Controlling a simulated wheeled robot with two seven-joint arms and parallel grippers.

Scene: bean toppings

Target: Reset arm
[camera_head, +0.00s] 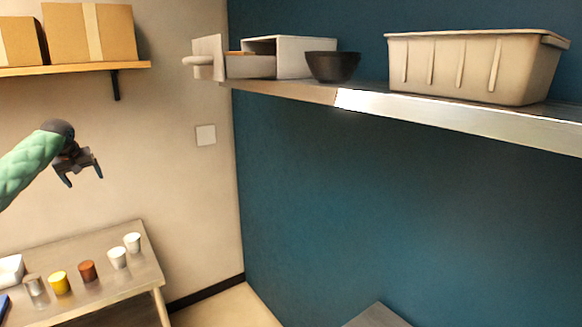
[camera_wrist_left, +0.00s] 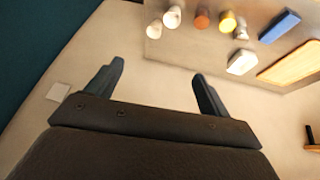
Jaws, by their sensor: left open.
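My left gripper (camera_head: 82,172) is raised at the left of the head view, above and apart from the table. Its arm comes in from the left in a green quilted cover. The left wrist view shows its two dark fingers (camera_wrist_left: 158,84) spread apart with nothing between them. My right gripper is in neither view.
A table (camera_head: 110,290) at lower left bears several cups, including a yellow one (camera_head: 60,283) and a brown one (camera_head: 88,271). A metal shelf (camera_head: 375,103) holds a drawer box (camera_head: 308,58), a black bowl (camera_head: 332,67) and a beige bin (camera_head: 470,68). Boxes (camera_head: 112,33) sit on a wooden shelf.

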